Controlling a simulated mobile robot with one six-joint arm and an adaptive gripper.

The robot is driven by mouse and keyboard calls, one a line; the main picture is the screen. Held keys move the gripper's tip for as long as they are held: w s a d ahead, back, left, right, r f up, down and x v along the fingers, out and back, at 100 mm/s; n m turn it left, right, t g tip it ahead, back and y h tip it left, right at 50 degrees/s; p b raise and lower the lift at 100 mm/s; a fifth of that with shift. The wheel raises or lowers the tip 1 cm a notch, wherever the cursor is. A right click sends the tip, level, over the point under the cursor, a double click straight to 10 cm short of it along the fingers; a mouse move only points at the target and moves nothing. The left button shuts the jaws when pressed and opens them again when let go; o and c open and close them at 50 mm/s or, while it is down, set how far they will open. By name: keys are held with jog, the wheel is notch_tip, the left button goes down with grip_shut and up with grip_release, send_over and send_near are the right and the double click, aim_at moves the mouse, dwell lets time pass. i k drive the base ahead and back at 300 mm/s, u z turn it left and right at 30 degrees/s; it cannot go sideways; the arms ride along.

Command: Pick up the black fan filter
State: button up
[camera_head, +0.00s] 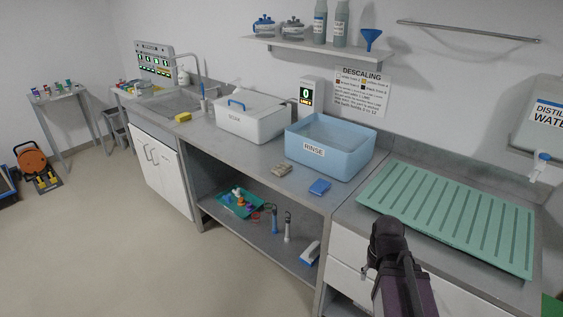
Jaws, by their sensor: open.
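I cannot make out a black fan filter anywhere in the camera_head view. A dark part of my arm rises at the lower right, in front of the drawers and the green draining mat (450,218). I cannot make out my gripper's fingers in this view. Nothing is seen held.
A grey counter (235,152) carries a white lidded SOAK box (250,125), a blue RINSE tub (331,150), a blue sponge (319,187) and a beige item (282,170). The lower shelf holds a teal tray (240,204) and brushes. Open floor (120,240) lies left.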

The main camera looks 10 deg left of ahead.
aim_at(283, 168)
jog(key=u, duration=0.2)
jog(key=i, duration=0.95)
jog(key=u, duration=0.05)
